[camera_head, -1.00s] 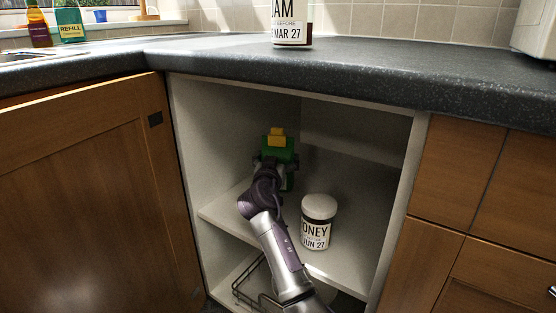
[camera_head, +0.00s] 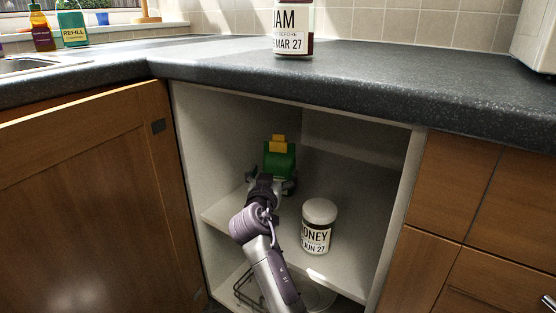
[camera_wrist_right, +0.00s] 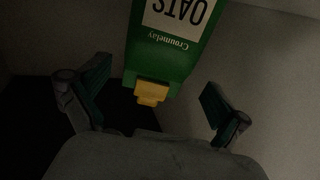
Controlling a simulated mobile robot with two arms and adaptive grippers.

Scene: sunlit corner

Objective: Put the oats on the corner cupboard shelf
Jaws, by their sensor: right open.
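The oats (camera_head: 279,160), a green carton with a yellow cap, stand inside the corner cupboard at the back left of its shelf (camera_head: 345,262). In the right wrist view the oats (camera_wrist_right: 172,48) show upside down with their label readable. My right gripper (camera_head: 272,186) is in the cupboard, in front of the carton. In the right wrist view its two fingers (camera_wrist_right: 155,100) are spread wide, with clear gaps on both sides of the carton. The carton's lower part is hidden behind my gripper in the head view. My left gripper is not in view.
A honey jar (camera_head: 317,227) stands on the same shelf, right of my arm. A wire rack (camera_head: 247,290) is below the shelf. The cupboard door (camera_head: 85,200) is open at left. A jam jar (camera_head: 293,28) stands on the dark worktop (camera_head: 340,70) above.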

